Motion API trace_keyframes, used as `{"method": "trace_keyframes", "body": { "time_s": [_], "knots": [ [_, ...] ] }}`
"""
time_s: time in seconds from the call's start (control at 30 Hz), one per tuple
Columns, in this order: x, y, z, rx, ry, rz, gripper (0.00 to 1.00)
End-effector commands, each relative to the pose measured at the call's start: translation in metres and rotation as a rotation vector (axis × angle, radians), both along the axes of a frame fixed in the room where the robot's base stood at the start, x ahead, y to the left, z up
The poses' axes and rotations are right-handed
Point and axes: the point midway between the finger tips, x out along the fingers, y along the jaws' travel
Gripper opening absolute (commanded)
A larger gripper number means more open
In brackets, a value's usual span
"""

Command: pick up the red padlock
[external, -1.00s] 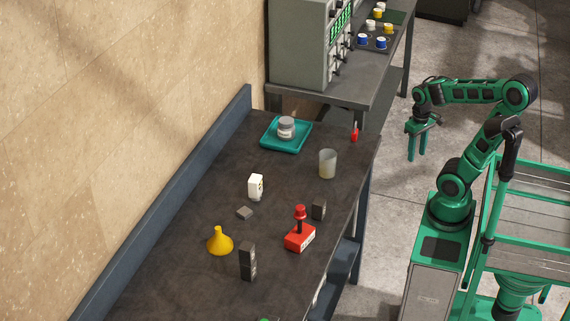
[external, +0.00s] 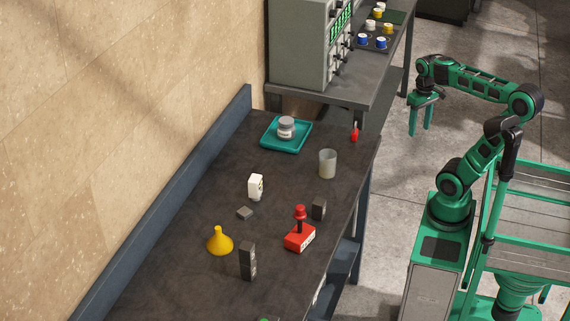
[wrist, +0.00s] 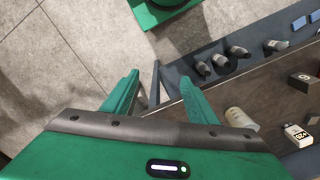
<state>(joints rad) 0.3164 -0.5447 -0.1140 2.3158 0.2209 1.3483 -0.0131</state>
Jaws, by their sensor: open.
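A small red object with a thin grey upper part, which looks like the red padlock (external: 354,135), lies near the right edge of the dark workbench (external: 200,215), towards its far end. I cannot make it out in the wrist view. My gripper (external: 421,131) is open and empty, fingers pointing down. It is off the bench, to the right of the padlock and apart from it, above the floor. In the wrist view the two green fingers of my gripper (wrist: 160,78) are spread with nothing between them.
A translucent cup (external: 327,164) and a teal tray (external: 270,144) with a jar stand near the padlock. A red block with a knob (external: 299,238), a white bottle (external: 256,187), a yellow funnel (external: 219,241) and dark blocks stand nearer. A grey machine (external: 300,45) stands behind.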

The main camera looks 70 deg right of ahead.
Motion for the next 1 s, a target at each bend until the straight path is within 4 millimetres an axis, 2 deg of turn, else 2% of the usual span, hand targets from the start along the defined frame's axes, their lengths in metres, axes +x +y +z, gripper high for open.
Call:
{"method": "trace_keyframes", "body": {
  "time_s": [0.37,0.57,0.8,1.0],
  "knots": [
    [0.064,-0.024,-0.015,0.026,-0.053,-0.260,0.53],
    [0.118,-0.045,-0.034,0.130,-0.111,-0.518,0.53],
    [0.178,-0.071,-0.053,0.393,-0.162,-0.894,0.53],
    [0.210,-0.095,-0.050,0.707,-0.149,-1.205,0.53]
  ]
}}
